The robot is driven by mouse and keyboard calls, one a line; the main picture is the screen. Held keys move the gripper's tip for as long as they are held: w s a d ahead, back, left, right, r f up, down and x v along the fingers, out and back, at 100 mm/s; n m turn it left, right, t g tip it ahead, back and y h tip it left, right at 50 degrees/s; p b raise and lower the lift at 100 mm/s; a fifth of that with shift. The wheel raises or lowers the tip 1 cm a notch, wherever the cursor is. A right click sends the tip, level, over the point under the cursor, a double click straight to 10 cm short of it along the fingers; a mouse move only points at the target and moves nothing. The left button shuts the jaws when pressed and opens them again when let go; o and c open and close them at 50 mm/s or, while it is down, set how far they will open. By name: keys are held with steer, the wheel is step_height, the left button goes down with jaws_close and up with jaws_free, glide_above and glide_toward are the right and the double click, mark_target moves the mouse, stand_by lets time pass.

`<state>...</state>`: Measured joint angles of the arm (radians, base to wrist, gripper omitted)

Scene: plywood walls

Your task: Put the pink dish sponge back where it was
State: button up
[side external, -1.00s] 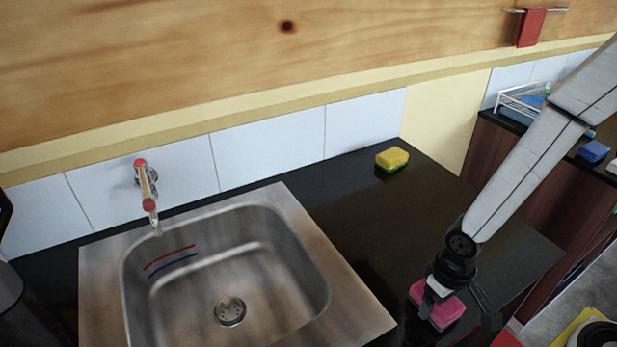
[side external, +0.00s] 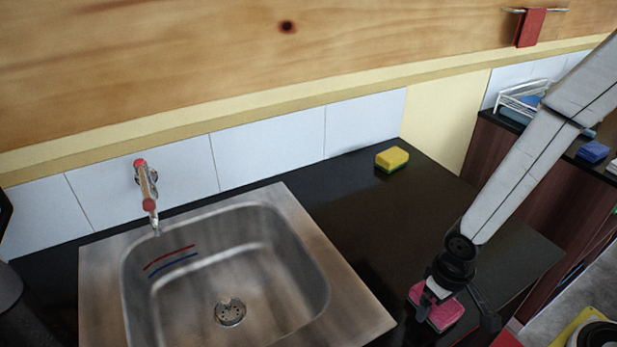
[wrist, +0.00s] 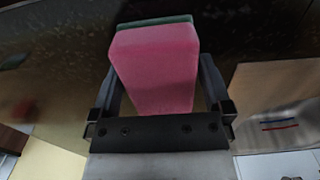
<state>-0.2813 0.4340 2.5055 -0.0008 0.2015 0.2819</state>
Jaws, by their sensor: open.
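The pink dish sponge (side external: 444,314) is on the dark counter to the right of the sink, near the counter's front. In the wrist view the sponge (wrist: 157,65) shows its pink face, with a green layer along its far edge. My gripper (side external: 452,312) is down at the sponge, one finger on either side of it. In the wrist view my gripper (wrist: 160,90) is open around the sponge, with a dark gap along at least the right side. Whether the sponge's underside rests fully on the counter is hidden.
A steel sink (side external: 358,300) with a faucet (side external: 147,195) lies to the left. A yellow sponge (side external: 392,160) sits at the back of the counter by the tiled wall. The counter between the two sponges is clear. A blue sponge (side external: 593,151) lies on a separate counter at right.

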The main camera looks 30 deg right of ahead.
step_height(320, 180, up, 12)
stand_by(1.1)
steer(key=shift+r, duration=0.1)
steer(key=shift+d, duration=0.1)
stand_by(0.4)
steer(key=w+d+f+t, duration=0.1)
steer(key=w+d+t, duration=0.1)
steer(key=d, duration=0.5)
steer(key=shift+w+f+t, duration=0.3)
steer(key=shift+w+f, duration=0.05)
steer(key=shift+w, duration=0.45)
stand_by(0.4)
